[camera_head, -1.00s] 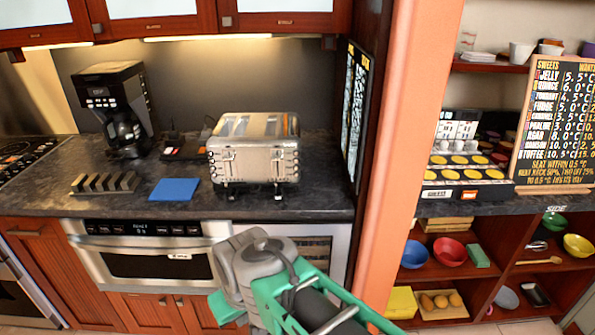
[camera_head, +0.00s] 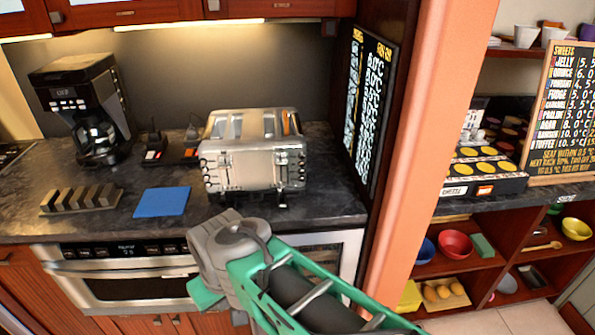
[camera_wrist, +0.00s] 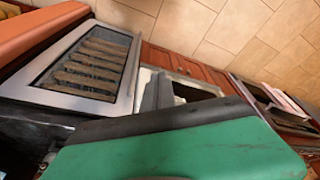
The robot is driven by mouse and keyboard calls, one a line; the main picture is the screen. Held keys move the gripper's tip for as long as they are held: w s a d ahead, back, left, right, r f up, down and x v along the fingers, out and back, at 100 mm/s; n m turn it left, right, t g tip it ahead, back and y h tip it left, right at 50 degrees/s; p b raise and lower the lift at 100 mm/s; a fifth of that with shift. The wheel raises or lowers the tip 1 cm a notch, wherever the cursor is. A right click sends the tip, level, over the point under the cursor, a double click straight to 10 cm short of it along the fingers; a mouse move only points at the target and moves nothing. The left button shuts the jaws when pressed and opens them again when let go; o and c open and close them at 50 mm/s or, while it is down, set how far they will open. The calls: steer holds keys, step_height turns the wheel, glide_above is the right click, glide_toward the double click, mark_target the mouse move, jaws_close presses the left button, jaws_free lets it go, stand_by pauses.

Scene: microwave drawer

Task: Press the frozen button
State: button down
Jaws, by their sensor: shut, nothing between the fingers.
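The silver microwave drawer (camera_head: 125,278) sits under the counter at lower left in the head view. Its dark control panel (camera_head: 125,248) carries several small labels and a display; no frozen label can be read. A silver toaster (camera_head: 252,155) with small controls stands on the counter; its labels cannot be read either. My grey and green arm crosses in front of the drawer's right end. My gripper (camera_wrist: 170,135) shows in the wrist view as a green body with a black edge. It is shut and empty, apart from the panel. Its tips are not clear.
A coffee maker (camera_head: 80,105), a dark rack (camera_head: 80,200) and a blue mat (camera_head: 162,201) are on the counter. An orange pillar (camera_head: 430,130) stands to the right, beside shelves with bowls. A slatted glass-front unit (camera_wrist: 90,62) is close in the wrist view.

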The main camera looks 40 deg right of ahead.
mark_target(302, 172)
steer(key=w+d+r+t+y+p, duration=0.1)
steer(key=w+d+t+y+p, duration=0.1)
steer(key=w+d+p, duration=0.75)
steer(key=s+d+r+m+t, duration=0.1)
steer(key=s+d+r+t, duration=0.1)
steer(key=d, duration=0.7)
steer(key=s+d+r+m+t+h, duration=0.1)
steer(key=d+t, duration=0.4)
steer(key=d, duration=0.5)
step_height(302, 172, up, 3)
steer(key=shift+s+d+f+p, duration=0.2)
steer(key=shift+s+p, duration=0.25)
steer(key=shift+s, duration=0.1)
steer(key=w+d+b, duration=0.1)
steer(key=w+d, duration=0.4)
steer(key=w, duration=0.2)
steer(key=shift+w, duration=0.15)
